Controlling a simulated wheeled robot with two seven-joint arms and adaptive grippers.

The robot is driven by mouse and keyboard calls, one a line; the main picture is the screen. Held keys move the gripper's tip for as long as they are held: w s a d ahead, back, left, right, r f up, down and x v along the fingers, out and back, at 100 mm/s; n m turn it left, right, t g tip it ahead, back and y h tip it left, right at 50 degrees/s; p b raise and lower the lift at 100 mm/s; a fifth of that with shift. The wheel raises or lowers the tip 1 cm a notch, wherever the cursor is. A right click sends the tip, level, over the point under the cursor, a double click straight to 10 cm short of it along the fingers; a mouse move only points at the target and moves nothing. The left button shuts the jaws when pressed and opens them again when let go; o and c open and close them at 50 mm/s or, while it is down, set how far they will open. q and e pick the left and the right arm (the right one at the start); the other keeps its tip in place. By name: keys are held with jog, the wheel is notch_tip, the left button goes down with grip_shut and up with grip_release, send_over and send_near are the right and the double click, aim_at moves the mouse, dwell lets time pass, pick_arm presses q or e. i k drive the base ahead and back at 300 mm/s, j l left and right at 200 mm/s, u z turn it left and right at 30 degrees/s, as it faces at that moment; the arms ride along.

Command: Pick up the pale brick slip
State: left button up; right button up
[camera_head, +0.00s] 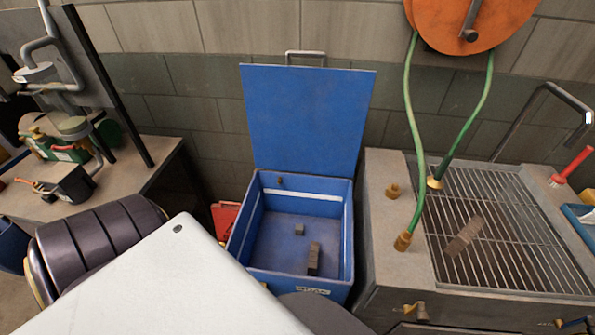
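A brown-grey block (314,257) and a small dark cube (299,230) are inside the open blue box (348,240) in the middle. Neither of my grippers shows in the head view, so I cannot tell how they stand to the slip.
The box's blue lid (308,118) stands raised behind it. A green hose (411,130) hangs from an orange reel (468,18) down beside the grate. A red-handled tool (572,165) is at the far right. A cluttered bench (150,150) is at left.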

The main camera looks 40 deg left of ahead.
aim_at(314, 259)
jog(key=i+j+u, duration=0.15)
jog(key=u, duration=0.9)
jog(key=k+j+z, duration=0.2)
jog(key=j+z, duration=0.2)
jog(key=k+j+z, duration=0.2)
jog(key=z, duration=0.2)
jog(key=k, duration=0.1)
